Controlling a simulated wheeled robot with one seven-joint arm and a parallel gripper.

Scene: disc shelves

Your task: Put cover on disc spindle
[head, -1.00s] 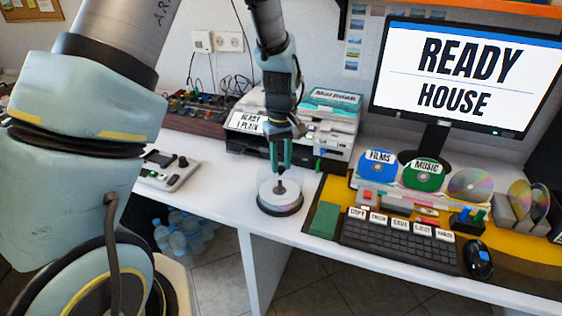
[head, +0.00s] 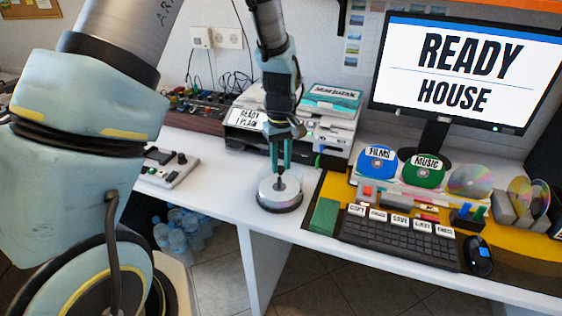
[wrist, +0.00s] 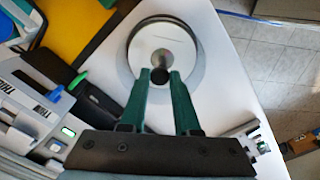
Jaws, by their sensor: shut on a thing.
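The disc spindle (head: 280,203) stands on the white desk near its front edge, a round stack with a dark base. The cover (head: 270,186) looks clear, with a dark knob on top, and appears to sit upright over the stack. I cannot tell whether its rim touches the base. My gripper (head: 281,170) points straight down above the middle of the spindle, its green fingers shut on the dark knob. In the wrist view, the gripper (wrist: 161,74) holds the knob, and the cover and stack (wrist: 150,45) show as round rings beyond the fingertips.
A printer-like device (head: 265,130) stands close behind my gripper. A small control box (head: 170,168) lies to the left. A yellow mat with a green block (head: 324,216) and keyboard (head: 400,238) lies to the right. The desk's front edge is close to the spindle.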

